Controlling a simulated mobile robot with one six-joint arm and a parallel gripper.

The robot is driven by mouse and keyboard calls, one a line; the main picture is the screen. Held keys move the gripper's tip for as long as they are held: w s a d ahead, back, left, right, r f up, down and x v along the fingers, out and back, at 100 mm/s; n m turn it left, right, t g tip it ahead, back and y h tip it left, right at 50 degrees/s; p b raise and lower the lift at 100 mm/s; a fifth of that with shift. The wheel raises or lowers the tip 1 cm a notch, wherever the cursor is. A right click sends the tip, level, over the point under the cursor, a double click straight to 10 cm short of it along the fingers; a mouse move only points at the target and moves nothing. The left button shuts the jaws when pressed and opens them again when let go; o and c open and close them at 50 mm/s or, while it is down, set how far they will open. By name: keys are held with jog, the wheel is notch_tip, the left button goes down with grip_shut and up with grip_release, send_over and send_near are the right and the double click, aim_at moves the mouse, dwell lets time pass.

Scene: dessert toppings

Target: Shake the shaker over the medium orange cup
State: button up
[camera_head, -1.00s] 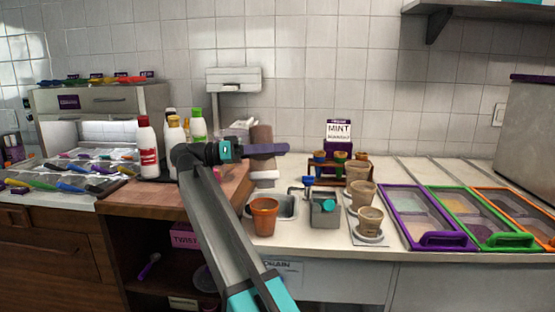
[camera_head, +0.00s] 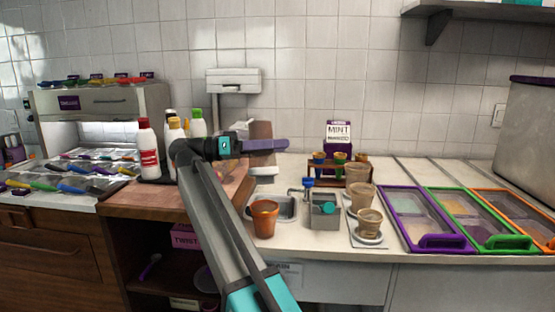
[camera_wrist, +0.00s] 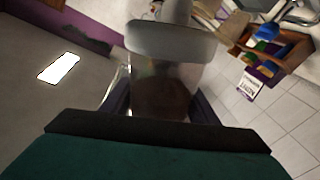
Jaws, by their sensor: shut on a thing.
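My gripper (camera_head: 264,146) is shut on the shaker (camera_head: 262,131), which has a brown body and a pale grey cap. The cap end points down, so the shaker is held upside down. In the wrist view the shaker (camera_wrist: 167,70) sits between the fingers, with its grey lid at the far end and brown contents showing through its clear wall. The orange cup (camera_head: 264,220) stands upright on the counter, left of the small sink. In the head view the shaker is above it with a gap; the depth between them is unclear. The cup's inside is mostly hidden.
Right of the cup are a sink (camera_head: 285,207), a grey box with a teal knob (camera_head: 324,211) and several tan cups (camera_head: 368,225). A wooden rack (camera_head: 342,172) with small cups stands behind. Bottles (camera_head: 148,148) are at left; colour-framed bins (camera_head: 430,218) are at right.

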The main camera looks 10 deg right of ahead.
aim_at(273, 159)
jog(key=shift+g, duration=0.5)
jog(key=shift+s+a+r+p, duration=0.1)
jog(key=shift+s+r+p, duration=0.3)
jog(key=shift+r, duration=0.35)
jog(key=shift+s+a+r+p, duration=0.1)
jog(key=shift+s+r+p, duration=0.05)
jog(key=shift+r+p, duration=0.5)
jog(key=shift+s+a+r+p, duration=0.1)
jog(key=shift+s+r+p, duration=0.25)
jog(key=shift+r, duration=0.45)
notch_tip(273, 159, down, 8)
jog(key=b, duration=0.3)
jog(key=shift+d+f, duration=0.1)
jog(key=shift+r, duration=0.25)
jog(key=shift+a+r+p, duration=0.1)
jog(key=shift+a+p, duration=0.1)
jog(key=shift+p, duration=0.1)
